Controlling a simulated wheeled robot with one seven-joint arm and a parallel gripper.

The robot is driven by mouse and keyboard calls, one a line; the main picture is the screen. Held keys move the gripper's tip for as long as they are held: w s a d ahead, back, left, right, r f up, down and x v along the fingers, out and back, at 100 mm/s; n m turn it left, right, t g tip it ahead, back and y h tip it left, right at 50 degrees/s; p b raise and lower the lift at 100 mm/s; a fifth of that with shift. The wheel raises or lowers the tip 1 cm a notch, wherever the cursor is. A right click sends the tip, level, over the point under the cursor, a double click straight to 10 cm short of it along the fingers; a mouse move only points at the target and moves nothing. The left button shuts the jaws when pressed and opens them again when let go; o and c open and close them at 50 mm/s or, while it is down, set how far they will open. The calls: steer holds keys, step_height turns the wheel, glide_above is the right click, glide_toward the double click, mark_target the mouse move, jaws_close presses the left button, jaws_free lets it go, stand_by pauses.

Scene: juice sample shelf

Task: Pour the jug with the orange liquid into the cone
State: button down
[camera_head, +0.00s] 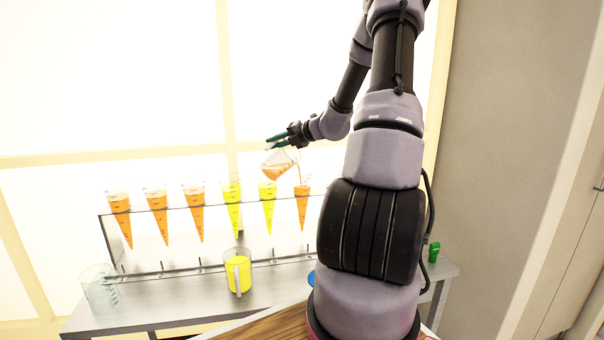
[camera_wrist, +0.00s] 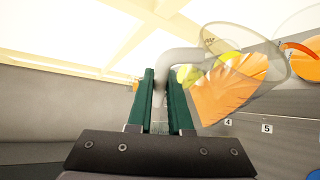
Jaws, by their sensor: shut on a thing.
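A clear jug with orange liquid (camera_head: 277,167) hangs tilted above the right part of the cone row. My gripper (camera_head: 276,140), with green fingers, is shut on its handle (camera_wrist: 161,82); the jug body also shows in the wrist view (camera_wrist: 228,88). A thin orange stream (camera_head: 299,174) falls from the jug's lip toward the rightmost cone (camera_head: 302,208), which holds orange liquid. To its left, two cones hold yellow liquid (camera_head: 267,213) (camera_head: 233,211). Several cones farther left hold orange liquid (camera_head: 194,212). The exact landing spot of the stream is small in the head view.
The clear rack (camera_head: 140,212) holds the cones on a grey table (camera_head: 190,300). A jug of yellow liquid (camera_head: 238,272) stands in front of the rack. An empty clear jug (camera_head: 100,290) stands at the left end. A green object (camera_head: 434,251) is at the right.

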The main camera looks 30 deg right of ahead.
mark_target(265, 162)
steer(key=shift+w+d+m+y, duration=0.2)
steer(key=shift+d+m, duration=0.1)
steer(key=shift+d, duration=0.2)
steer(key=shift+w+d+m+y, duration=0.1)
steer(key=shift+d+m+y, duration=0.15)
steer(key=shift+d, duration=0.2)
stand_by(2.8)
steer(key=a+n, duration=0.1)
steer(key=a+r+h, duration=0.1)
steer(key=a, duration=0.1)
steer(key=s+a+n+h, duration=0.1)
steer(key=shift+s+a+r+n, duration=0.1)
steer(key=shift+a+r+n, duration=0.1)
steer(key=shift+n, duration=0.15)
steer(key=shift+s+d, duration=0.1)
steer(key=shift+d, duration=0.25)
steer(key=shift+s+a+f+n+h, duration=0.15)
steer(key=shift+a+f+n+h, duration=0.1)
steer(key=shift+a+n+h, duration=0.4)
steer(key=shift+s+a+f+n+h, duration=0.25)
steer(key=shift+a+n, duration=0.2)
steer(key=shift+a, duration=0.25)
steer(key=s+a+f+n+t+h, duration=0.1)
steer(key=a+f+n+h, duration=0.2)
steer(key=a+f+n, duration=0.1)
steer(key=shift+a+f+n+t+h, duration=0.3)
steer(key=shift+a+n+t+h, duration=0.15)
steer(key=shift+a, duration=0.3)
stand_by(0.7)
